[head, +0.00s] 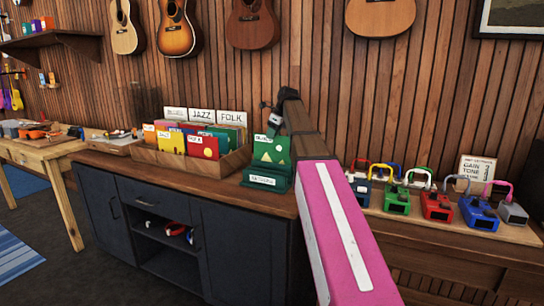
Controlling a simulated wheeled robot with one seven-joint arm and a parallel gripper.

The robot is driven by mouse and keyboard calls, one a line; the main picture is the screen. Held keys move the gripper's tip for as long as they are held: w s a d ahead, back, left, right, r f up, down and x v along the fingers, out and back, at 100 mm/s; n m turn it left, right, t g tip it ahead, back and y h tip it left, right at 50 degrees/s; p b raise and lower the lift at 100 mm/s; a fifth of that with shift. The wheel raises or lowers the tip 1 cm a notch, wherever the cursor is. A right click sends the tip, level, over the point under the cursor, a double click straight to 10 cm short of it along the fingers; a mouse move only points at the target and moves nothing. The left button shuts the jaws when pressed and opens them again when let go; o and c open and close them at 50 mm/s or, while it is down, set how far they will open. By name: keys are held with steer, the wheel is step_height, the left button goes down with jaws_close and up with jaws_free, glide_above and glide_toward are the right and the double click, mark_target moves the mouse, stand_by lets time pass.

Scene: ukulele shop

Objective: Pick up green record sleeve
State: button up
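A green record sleeve (271,149) with a white label at its top and pale yellow shapes stands upright in a dark green labelled stand (264,182) on the dark cabinet, right of the record crate. My gripper (268,133) is small and dark, at the sleeve's top edge, reaching down from above. Its fingers are too small to tell whether they are open or shut, or touching the sleeve. My pink arm link covers the area right of the stand.
A wooden crate (180,165) holds several coloured sleeves and JAZZ and FOLK dividers close left of the stand. Several coloured pedals stand on the right bench (451,228). Guitars hang on the slatted wall behind. The cabinet's front strip (150,173) is clear.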

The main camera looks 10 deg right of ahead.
mark_target(272, 154)
steer(key=shift+x, duration=1.65)
jaws_close()
